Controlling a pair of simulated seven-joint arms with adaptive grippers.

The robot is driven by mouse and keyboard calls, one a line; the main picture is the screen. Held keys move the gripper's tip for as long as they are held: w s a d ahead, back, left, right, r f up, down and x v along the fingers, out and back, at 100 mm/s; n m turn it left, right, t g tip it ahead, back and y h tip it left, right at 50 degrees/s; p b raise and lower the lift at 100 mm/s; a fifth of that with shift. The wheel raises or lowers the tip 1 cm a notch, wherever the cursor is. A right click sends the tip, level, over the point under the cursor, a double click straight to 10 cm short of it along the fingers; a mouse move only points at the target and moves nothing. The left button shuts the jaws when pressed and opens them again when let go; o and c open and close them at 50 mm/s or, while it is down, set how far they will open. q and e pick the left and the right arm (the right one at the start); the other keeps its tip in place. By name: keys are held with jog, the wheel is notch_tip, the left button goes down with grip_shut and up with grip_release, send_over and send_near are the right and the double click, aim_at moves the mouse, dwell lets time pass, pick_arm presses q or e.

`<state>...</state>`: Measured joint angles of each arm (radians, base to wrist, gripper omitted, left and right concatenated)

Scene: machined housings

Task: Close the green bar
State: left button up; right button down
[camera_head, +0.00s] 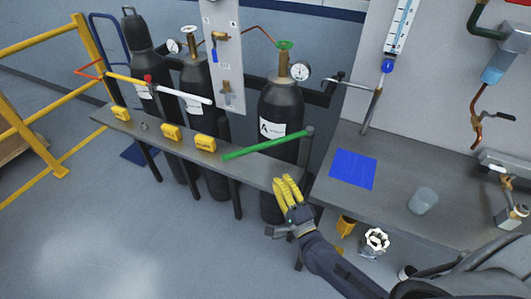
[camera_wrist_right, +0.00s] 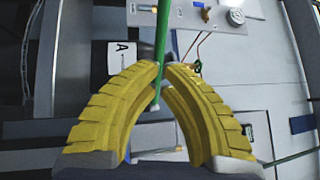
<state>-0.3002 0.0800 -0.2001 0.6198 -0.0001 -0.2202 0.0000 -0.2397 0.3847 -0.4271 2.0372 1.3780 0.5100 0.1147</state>
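The green bar (camera_head: 266,146) is a long thin rod slanting above the grey bench (camera_head: 331,186), in front of a black gas cylinder. Its right end is at a dark post (camera_head: 305,146), and its left end is over the bench. My right gripper (camera_head: 286,180) has yellow fingers and sits in front of the bench edge, below the bar in the head view. The fingers look open and empty; contact is not clear. My left gripper is not in view.
A blue mat (camera_head: 353,169) and a clear cup (camera_head: 422,200) are at right. Black gas cylinders (camera_head: 282,108) stand behind.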

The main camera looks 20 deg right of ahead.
aim_at(266, 145)
jog(key=x, duration=1.1)
jog(key=shift+w, duration=0.25)
jog(key=shift+r, duration=0.15)
jog(key=shift+w+a, duration=0.1)
